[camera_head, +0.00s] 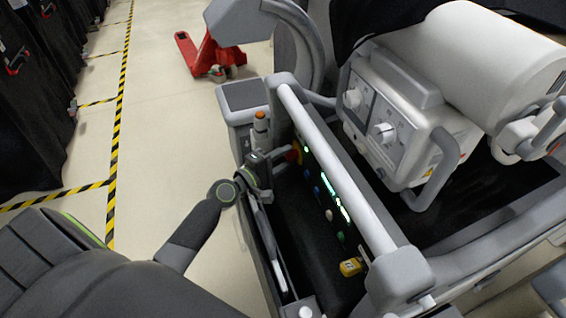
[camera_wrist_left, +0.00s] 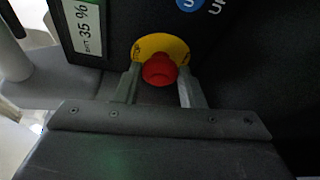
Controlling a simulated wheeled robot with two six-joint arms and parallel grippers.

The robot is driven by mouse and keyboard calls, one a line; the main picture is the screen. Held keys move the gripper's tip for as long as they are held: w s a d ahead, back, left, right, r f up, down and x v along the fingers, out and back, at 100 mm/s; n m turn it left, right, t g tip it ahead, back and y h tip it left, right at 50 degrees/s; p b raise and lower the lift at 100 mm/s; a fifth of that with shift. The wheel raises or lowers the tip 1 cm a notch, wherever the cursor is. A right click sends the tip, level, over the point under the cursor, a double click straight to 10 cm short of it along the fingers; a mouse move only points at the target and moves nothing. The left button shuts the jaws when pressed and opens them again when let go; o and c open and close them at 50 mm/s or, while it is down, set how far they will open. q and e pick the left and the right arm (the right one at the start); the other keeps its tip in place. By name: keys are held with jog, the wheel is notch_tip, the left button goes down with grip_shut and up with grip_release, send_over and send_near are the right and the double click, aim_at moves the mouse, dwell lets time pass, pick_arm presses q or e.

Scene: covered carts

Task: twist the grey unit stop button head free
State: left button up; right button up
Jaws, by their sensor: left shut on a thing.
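The stop button head (camera_wrist_left: 159,70) is a red knob on a yellow round plate (camera_wrist_left: 160,45), set in the dark panel of the grey unit. My left gripper (camera_wrist_left: 159,84) has one finger on each side of the red head and is shut on it. In the head view the red head (camera_head: 292,155) shows small at the far end of the unit's panel, with my left gripper (camera_head: 283,156) against it, partly hiding it. My right gripper is not in view.
A light grey rail (camera_head: 335,165) runs above the panel. Coloured buttons and a yellow block (camera_head: 350,267) sit along the panel. An orange-topped post (camera_head: 260,122) stands close behind my gripper. A red pallet jack (camera_head: 208,54) stands on the floor beyond.

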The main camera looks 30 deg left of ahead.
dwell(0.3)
pick_arm(q)
jog(key=o, duration=1)
jog(key=b+v, duration=0.5)
jog(key=v, duration=1.2)
jog(key=shift+s, duration=0.15)
